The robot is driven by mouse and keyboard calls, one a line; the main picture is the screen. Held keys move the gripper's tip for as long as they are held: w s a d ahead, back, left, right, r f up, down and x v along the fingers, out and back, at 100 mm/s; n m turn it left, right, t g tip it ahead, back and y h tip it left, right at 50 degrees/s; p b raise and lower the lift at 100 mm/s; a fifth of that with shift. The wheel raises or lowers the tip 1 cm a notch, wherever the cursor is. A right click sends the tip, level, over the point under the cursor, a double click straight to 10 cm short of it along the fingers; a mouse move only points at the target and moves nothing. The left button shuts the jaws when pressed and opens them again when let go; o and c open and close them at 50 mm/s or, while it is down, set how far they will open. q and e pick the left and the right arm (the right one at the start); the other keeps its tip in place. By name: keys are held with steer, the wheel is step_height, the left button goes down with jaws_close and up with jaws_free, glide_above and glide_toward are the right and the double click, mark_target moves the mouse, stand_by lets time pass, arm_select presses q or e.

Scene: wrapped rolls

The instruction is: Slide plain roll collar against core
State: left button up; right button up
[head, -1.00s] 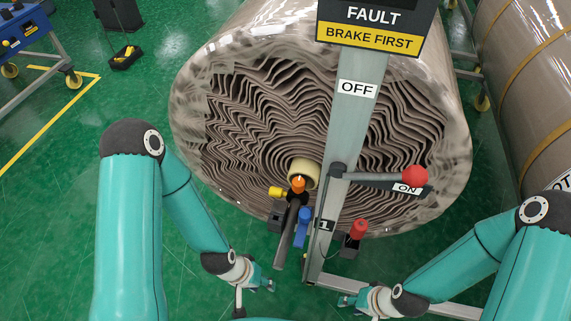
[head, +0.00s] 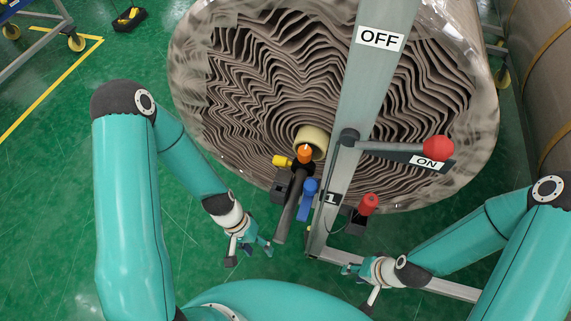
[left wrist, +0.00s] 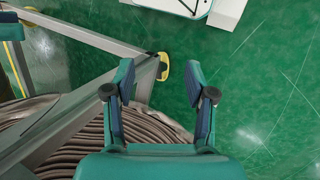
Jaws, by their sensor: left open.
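A large roll with wavy brown layers and a clear wrap (head: 230,120) faces me in the head view. A cream core (head: 312,140) sticks out low on its face. In front of the core, a dark shaft (head: 290,215) carries an orange part (head: 304,154); I cannot tell which part is the collar. My left gripper (head: 260,247) is open and empty, left of and below the shaft's near end, apart from it. Its spread fingers show in the left wrist view (left wrist: 160,85). My right gripper (head: 350,269) is low, right of the post; its finger gap is unclear.
A grey post (head: 365,95) with OFF and ON labels stands before the roll. Its lever has a red knob (head: 438,148). A yellow knob (head: 281,161), blue handle (head: 308,190) and red handle (head: 368,204) crowd the shaft. Green floor (head: 60,200) is open at left.

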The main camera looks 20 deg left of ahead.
arm_select(q)
step_height(320, 180, down, 4)
steer(key=w+r+g+h+b, duration=0.1)
steer(key=w+h+b, duration=0.2)
steer(key=b, duration=0.2)
steer(key=m+t+h+b, duration=0.7)
steer(key=t+h+b, duration=0.1)
steer(key=h+b, duration=0.45)
glide_toward(284, 159)
steer(key=shift+h, duration=0.25)
steer(key=x, duration=0.6)
steer(key=f+x, duration=0.1)
steer(key=x, duration=0.3)
steer(key=shift+w+f, duration=0.15)
steer(key=shift+w, duration=0.2)
arm_select(e)
step_height(284, 159, down, 19)
steer(key=shift+f, duration=0.2)
arm_select(q)
steer(key=shift+c, duration=0.3)
jaws_close()
steer(key=shift+f, duration=0.1)
